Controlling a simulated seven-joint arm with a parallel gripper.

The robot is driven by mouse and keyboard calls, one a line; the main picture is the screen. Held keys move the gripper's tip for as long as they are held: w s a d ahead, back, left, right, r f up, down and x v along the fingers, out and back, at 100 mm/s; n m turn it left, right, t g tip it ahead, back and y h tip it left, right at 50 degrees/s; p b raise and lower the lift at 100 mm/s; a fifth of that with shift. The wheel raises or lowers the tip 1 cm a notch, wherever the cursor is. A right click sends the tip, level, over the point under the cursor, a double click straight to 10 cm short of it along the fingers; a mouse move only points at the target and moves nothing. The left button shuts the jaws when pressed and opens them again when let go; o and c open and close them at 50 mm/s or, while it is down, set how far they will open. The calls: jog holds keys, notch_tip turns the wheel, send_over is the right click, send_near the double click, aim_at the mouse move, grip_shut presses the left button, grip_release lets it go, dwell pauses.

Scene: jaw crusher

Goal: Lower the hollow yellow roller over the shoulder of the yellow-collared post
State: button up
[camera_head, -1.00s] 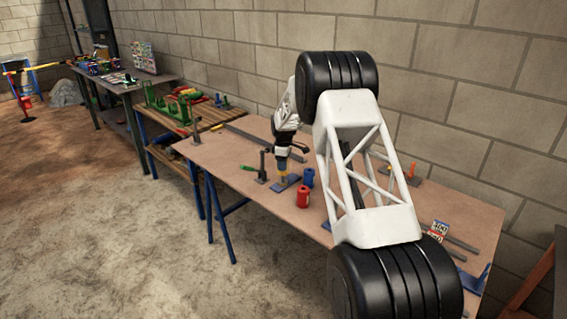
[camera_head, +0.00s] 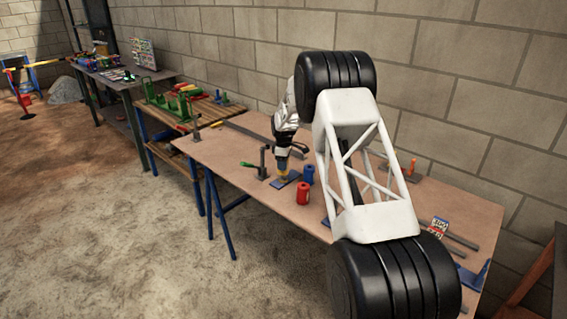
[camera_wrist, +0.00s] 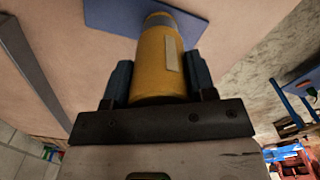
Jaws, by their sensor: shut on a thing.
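My gripper (camera_head: 283,157) is shut on the hollow yellow roller (camera_wrist: 160,65), pointing down over the table. In the wrist view its two dark fingers (camera_wrist: 160,82) press the roller from both sides. The roller's far end reaches a blue plate (camera_wrist: 105,14). In the head view the roller (camera_head: 283,167) stands small and upright above that blue plate (camera_head: 285,181). A grey band (camera_wrist: 163,20) shows at the roller's far end. The yellow-collared post cannot be told apart from the roller; I cannot tell how far the roller is over it.
A red cylinder (camera_head: 303,194) and a blue cylinder (camera_head: 308,175) stand close on the right of the plate. A dark upright stand (camera_head: 263,165) with a green handle is at its left. My large black and white arm links hide the table's right part.

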jog(key=shift+f, duration=0.7)
jog(key=o, duration=1.2)
jog(key=shift+r, duration=3.85)
jog(key=shift+r, duration=0.1)
